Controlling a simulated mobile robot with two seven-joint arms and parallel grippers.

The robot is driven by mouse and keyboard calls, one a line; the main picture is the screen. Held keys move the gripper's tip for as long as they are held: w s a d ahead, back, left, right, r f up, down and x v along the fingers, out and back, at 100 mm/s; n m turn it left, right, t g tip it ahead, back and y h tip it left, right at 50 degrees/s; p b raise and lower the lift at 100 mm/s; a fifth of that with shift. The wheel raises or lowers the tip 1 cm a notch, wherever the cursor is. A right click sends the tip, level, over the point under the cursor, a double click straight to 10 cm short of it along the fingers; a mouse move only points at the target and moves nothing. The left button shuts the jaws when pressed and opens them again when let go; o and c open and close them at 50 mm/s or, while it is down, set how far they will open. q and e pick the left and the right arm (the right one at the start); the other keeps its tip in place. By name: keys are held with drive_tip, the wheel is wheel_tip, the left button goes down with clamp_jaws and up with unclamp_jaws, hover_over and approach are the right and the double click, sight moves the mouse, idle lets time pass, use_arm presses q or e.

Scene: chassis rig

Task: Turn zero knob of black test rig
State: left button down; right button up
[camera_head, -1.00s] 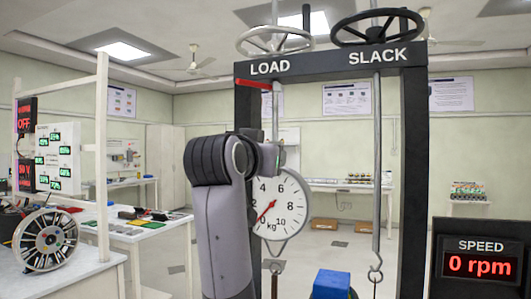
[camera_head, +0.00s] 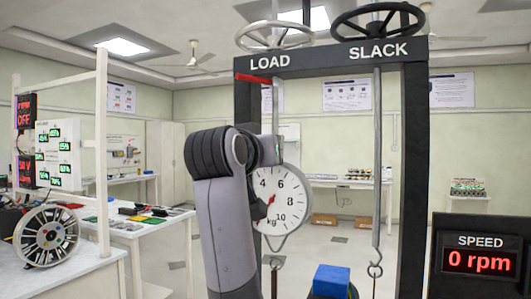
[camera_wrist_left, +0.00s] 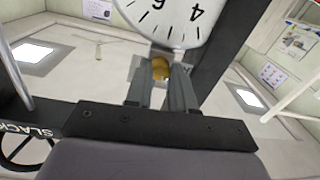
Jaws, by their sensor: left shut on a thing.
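The black test rig (camera_head: 415,170) is a tall frame marked LOAD and SLACK, with a handwheel over each side. A round white spring-balance dial in kg (camera_head: 292,205) hangs under LOAD, its left side partly hidden by my left arm. A short red hand shows near the dial's middle. In the left wrist view the dial (camera_wrist_left: 165,18) appears upside down. A small brass zero knob (camera_wrist_left: 161,67) sits at its edge, between the fingertips of my left gripper (camera_wrist_left: 161,76), which is shut on it. In the head view my arm hides the fingertips. My right gripper is not in view.
The grey LOAD handwheel (camera_head: 274,36) and black SLACK handwheel (camera_head: 379,22) are above. A rod and hook (camera_head: 376,200) hang under SLACK. A blue block (camera_head: 331,281) is below. A speed display (camera_head: 480,258) reads 0 rpm at right. A bench with a spoked wheel (camera_head: 46,238) is at left.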

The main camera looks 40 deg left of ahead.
use_arm(q)
drive_tip(key=c, duration=1)
unclamp_jaws()
drive_tip(key=shift+o, duration=0.2)
drive_tip(key=b+v, duration=0.2)
drive_tip(key=v, duration=0.5)
drive_tip(key=shift+s, duration=0.1)
